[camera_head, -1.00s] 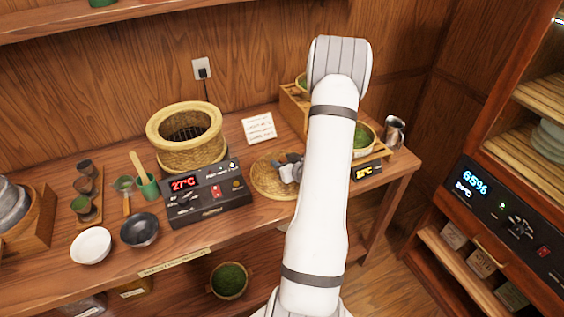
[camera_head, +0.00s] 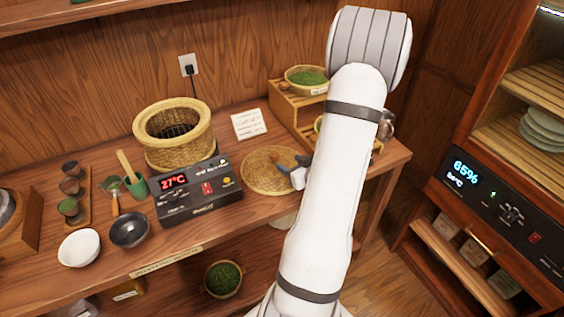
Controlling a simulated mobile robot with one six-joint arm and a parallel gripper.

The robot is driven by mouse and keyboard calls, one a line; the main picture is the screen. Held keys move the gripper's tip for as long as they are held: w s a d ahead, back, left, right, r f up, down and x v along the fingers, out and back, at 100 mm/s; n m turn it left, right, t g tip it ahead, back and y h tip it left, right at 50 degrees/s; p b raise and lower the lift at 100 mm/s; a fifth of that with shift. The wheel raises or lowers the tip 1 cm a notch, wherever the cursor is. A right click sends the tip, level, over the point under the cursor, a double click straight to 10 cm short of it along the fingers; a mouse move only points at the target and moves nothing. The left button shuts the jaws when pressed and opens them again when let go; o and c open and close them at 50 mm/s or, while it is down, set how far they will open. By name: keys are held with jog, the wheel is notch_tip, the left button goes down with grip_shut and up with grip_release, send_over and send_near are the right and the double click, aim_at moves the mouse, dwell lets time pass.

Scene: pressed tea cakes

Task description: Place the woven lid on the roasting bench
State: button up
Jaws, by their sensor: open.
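The round woven lid (camera_head: 262,180) lies flat on the wooden roasting bench (camera_head: 222,222), right of the black control box. My gripper (camera_head: 290,166) is open at the lid's right part, with its dark fingers over the weave. I cannot tell whether the fingers touch the lid. My white arm hides what lies just right of the lid. The woven roasting basket (camera_head: 172,130) stands uncovered on the bench behind the control box, with a dark grate inside.
The control box (camera_head: 196,190) reads 27°C. A white bowl (camera_head: 79,247) and a dark bowl (camera_head: 129,230) stand at the front left. A paper card (camera_head: 248,124) and a stepped wooden stand with a bowl of green tea (camera_head: 306,79) are at the back. A cabinet stands right.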

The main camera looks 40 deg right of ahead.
jog(key=w+a+r+g+h, duration=0.3)
jog(key=a+r+g, duration=0.3)
jog(key=a+r, duration=0.45)
jog(key=s+a+r+g+y, duration=0.2)
jog(key=s+a, duration=0.4)
jog(key=a, duration=0.3)
jog(key=s+a+r+n+g+y, duration=0.1)
jog(key=s+a+r, duration=0.4)
jog(key=a, duration=0.5)
jog(key=shift+s+a+g+y, duration=0.2)
jog(key=shift+s+g+y, duration=0.5)
jog(key=shift+s, duration=0.45)
jog(key=shift+c, duration=0.2)
